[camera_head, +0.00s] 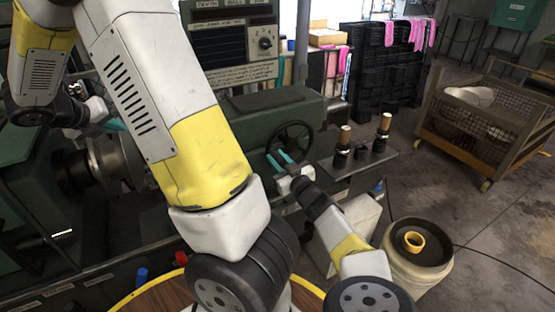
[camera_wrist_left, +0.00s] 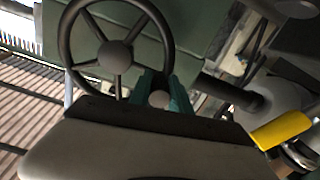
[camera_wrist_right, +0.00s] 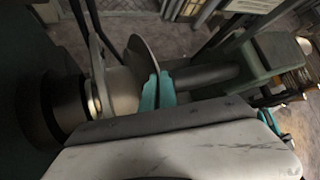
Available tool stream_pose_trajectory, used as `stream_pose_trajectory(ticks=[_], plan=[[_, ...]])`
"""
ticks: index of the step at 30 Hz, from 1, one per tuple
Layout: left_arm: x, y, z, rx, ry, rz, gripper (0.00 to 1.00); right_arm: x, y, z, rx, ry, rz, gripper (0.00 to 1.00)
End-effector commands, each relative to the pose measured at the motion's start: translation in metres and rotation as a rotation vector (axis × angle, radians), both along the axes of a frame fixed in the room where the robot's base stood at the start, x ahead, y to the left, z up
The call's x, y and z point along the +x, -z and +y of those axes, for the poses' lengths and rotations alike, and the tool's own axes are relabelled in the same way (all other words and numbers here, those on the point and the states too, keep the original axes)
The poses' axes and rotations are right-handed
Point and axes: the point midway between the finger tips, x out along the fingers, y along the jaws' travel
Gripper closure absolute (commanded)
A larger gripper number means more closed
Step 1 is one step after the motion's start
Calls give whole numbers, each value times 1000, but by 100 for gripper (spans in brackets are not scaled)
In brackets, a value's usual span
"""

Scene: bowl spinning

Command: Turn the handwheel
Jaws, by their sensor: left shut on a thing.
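The dark spoked handwheel (camera_head: 291,143) is on the front of the green machine in the head view. In the left wrist view the handwheel (camera_wrist_left: 116,57) fills the upper left, with a round hub and several spokes. My left gripper (camera_head: 280,161) is at the wheel's lower edge, its teal fingers shut on the wheel's round handle knob (camera_wrist_left: 159,98). My right gripper (camera_head: 111,124) is at the machine's spindle on the left. In the right wrist view its teal fingers (camera_wrist_right: 158,90) are close together beside a thin metal disc (camera_wrist_right: 144,60); whether they grip its edge is unclear.
A shelf (camera_head: 372,161) with wood-topped rollers is right of the wheel. My own arm covers the middle of the head view. Floor between bin and cart is open.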

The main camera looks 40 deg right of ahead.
Motion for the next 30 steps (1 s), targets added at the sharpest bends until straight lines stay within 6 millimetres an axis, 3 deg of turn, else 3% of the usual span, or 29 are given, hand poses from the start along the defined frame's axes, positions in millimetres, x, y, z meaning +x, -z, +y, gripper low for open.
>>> stream_pose_trajectory(ticks=[12,21,22,24,30], plan=[[-2,14,-2,-184,4,52,100,1,-1,1,1,-4,-3,100],[-1,16,-2,-196,1,59,100,0,-1,-3,-4,4,0,100],[-1,16,-2,-196,1,59,71,0,-1,-3,-4,5,-1,100],[-1,16,-2,-196,1,58,57,0,-1,-4,-5,6,-1,100],[-1,15,-1,-196,1,57,55,0,-1,-3,-4,5,-1,100]])
